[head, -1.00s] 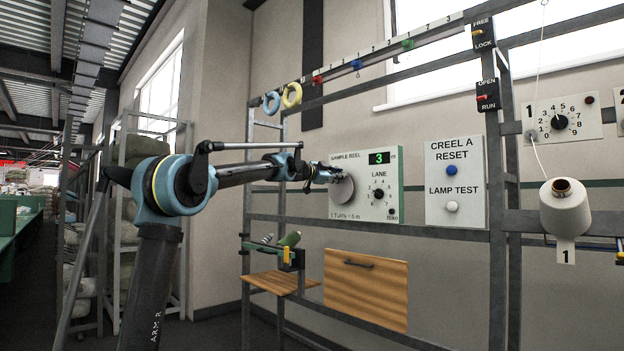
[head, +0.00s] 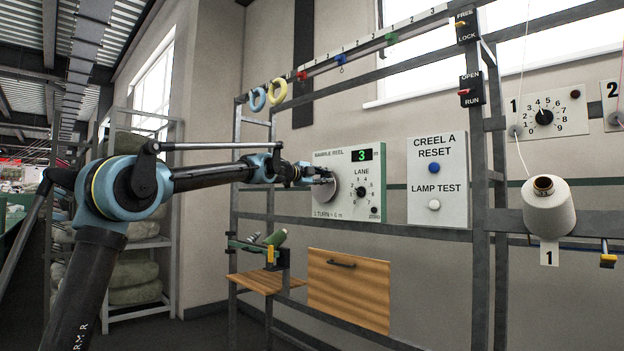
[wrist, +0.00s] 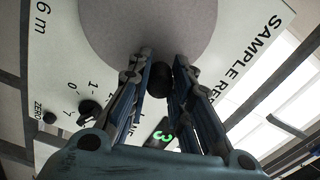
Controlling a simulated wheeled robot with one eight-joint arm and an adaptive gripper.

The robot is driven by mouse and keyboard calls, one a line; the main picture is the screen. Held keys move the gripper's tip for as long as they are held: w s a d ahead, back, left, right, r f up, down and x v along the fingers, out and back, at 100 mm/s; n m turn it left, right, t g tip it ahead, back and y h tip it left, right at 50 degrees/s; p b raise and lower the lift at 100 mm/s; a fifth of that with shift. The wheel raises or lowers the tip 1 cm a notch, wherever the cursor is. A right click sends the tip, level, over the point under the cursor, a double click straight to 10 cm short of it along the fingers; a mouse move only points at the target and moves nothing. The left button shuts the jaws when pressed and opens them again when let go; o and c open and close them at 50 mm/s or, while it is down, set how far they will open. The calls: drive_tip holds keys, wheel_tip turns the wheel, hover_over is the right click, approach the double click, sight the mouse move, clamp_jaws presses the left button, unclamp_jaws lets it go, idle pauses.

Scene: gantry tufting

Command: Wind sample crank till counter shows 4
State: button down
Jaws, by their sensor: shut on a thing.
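The sample reel panel (head: 345,207) is a white board on the frame with a round grey reel disc (head: 323,192) at its left. Its green counter (head: 362,156) reads 3, and it also shows in the wrist view (wrist: 163,136). My gripper (head: 326,176) is at the upper part of the disc. In the wrist view my gripper (wrist: 160,85) is shut on the dark round crank knob (wrist: 160,76), which stands between the two fingers near the disc's edge. Part of the disc is hidden behind the gripper.
A lane dial (head: 361,191) and a zero button (head: 374,210) sit right of the disc. The creel reset panel (head: 437,205) is further right, beside a yarn cone (head: 548,208). Below are a wooden drawer front (head: 348,290) and a small shelf (head: 258,285).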

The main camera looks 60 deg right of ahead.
idle(0.3)
drive_tip(key=c, duration=1.4)
unclamp_jaws()
drive_tip(key=shift+a, duration=0.15)
drive_tip(key=v, duration=1.2)
drive_tip(key=shift+w, duration=0.1)
